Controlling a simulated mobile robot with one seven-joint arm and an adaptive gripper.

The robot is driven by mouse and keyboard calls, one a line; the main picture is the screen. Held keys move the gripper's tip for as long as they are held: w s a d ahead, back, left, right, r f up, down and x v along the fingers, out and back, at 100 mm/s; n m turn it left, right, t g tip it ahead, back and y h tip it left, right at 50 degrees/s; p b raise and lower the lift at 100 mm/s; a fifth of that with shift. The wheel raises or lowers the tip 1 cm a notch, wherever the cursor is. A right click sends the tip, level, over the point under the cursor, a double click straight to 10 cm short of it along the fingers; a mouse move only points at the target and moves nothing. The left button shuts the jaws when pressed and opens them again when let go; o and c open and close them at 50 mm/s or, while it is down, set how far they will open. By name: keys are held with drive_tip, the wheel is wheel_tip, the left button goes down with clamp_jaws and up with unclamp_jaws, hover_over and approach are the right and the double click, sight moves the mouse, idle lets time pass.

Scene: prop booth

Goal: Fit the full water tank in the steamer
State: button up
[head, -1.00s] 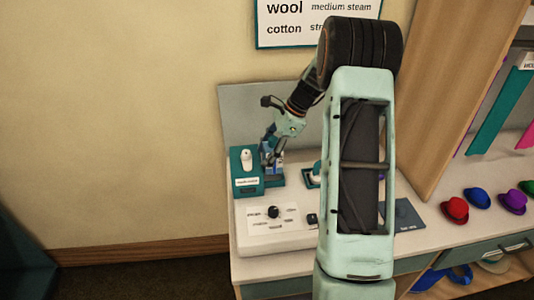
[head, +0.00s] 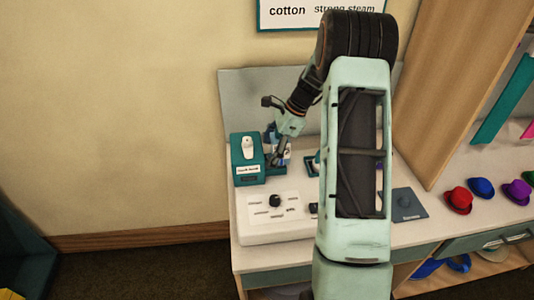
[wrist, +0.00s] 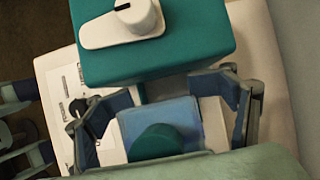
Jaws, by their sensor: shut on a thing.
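The water tank (wrist: 155,122) is a translucent blue box with a round teal cap, low in the middle of the wrist view. My gripper (wrist: 168,112) is shut on it, one finger on each side. In the head view my gripper (head: 277,158) is low beside the right side of the steamer's teal block (head: 245,158), and the tank is mostly hidden by the fingers. The teal block, with a white fitting on top, also shows in the wrist view (wrist: 190,55), just beyond the tank. I cannot tell whether tank and block touch, and the tank's underside is hidden.
A pale control panel (head: 262,222) with a black knob (head: 275,200) lies in front of the block. A small teal and white item (head: 313,163) is to the right, partly behind my arm. A blue-grey mat (head: 405,204) and several hats (head: 459,200) are farther right.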

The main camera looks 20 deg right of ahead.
drive_tip(key=shift+a+f, duration=0.1)
drive_tip(key=shift+s+a+f+b, duration=0.1)
drive_tip(key=shift+a+f+b, duration=0.35)
drive_tip(key=shift+a+f, duration=0.35)
drive_tip(key=shift+o, duration=0.3)
drive_tip(key=shift+a+f, duration=0.4)
drive_tip(key=shift+f, duration=0.05)
drive_tip(key=shift+b, duration=0.3)
drive_tip(key=o, duration=2.5)
drive_tip(key=shift+a, duration=0.2)
drive_tip(key=shift+c, duration=0.2)
drive_tip(key=v, duration=0.9)
drive_tip(key=d+v, duration=0.1)
drive_tip(key=v, duration=0.4)
drive_tip(key=shift+w+f, duration=0.25)
drive_tip(key=shift+w, duration=0.1)
